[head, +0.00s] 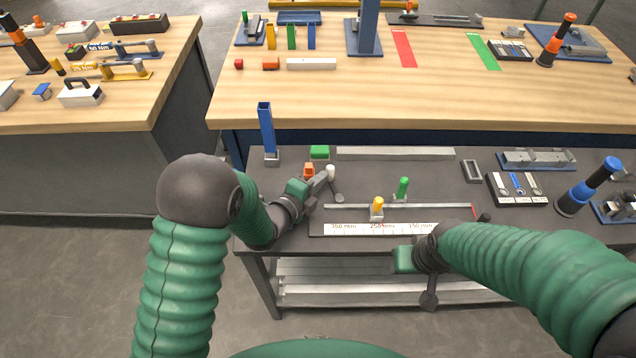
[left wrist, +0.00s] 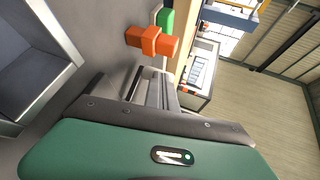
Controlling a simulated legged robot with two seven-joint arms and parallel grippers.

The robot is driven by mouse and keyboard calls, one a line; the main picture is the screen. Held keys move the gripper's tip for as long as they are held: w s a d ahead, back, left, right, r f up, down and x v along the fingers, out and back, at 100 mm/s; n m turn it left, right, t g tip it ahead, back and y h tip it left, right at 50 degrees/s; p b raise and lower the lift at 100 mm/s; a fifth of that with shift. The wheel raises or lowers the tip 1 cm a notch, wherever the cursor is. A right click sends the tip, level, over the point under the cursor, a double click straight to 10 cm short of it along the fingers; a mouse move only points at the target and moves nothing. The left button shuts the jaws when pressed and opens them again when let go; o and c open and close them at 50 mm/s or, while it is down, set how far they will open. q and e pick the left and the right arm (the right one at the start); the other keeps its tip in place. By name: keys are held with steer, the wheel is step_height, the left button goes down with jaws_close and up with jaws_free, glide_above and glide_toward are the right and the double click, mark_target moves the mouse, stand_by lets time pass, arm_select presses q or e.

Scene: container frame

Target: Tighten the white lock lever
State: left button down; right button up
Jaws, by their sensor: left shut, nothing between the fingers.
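The white lock lever (head: 331,172) shows as a small pale knob on a grey piece near the left end of the ruled board (head: 345,230) on the dark bench. My left gripper (head: 320,184) is shut and empty, its tips right beside the lever; I cannot tell whether they touch it. The left wrist view shows the left gripper's fingers (left wrist: 152,92) together, and I cannot make out the lever there. A yellow knob (head: 377,204) and a green knob (head: 403,186) stand along the rail. My right gripper (head: 404,258) is at the bench's front edge, its fingers not clear.
An orange piece (head: 309,170) and a green block (head: 319,152) lie just behind my left gripper; the orange piece also shows in the left wrist view (left wrist: 152,41). A tall blue holder (head: 266,130) stands at the back left. Tools (head: 517,186) fill the bench's right side.

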mark_target(331, 172)
arm_select(q)
steer(key=shift+w+f+b, duration=0.1)
steer(key=shift+w+b, duration=0.35)
steer(key=shift+b, duration=0.05)
steer(key=m+g+h, duration=0.1)
steer(key=w+d+m+g+h+b, duration=0.1)
steer(key=m, duration=0.1)
steer(key=shift+h, duration=0.4)
steer(key=shift+w+d+f+b, duration=0.1)
steer(key=shift+w+d+b, duration=0.3)
steer(key=shift+b, duration=0.4)
steer(key=d+b, duration=0.2)
steer(key=b, duration=0.1)
steer(key=shift+w+d, duration=0.2)
steer(key=shift+w, duration=0.1)
steer(key=shift+d+b, duration=0.7)
steer(key=shift+d+r+g, duration=0.1)
steer(key=shift+r+g, duration=0.1)
steer(key=shift+g, duration=0.1)
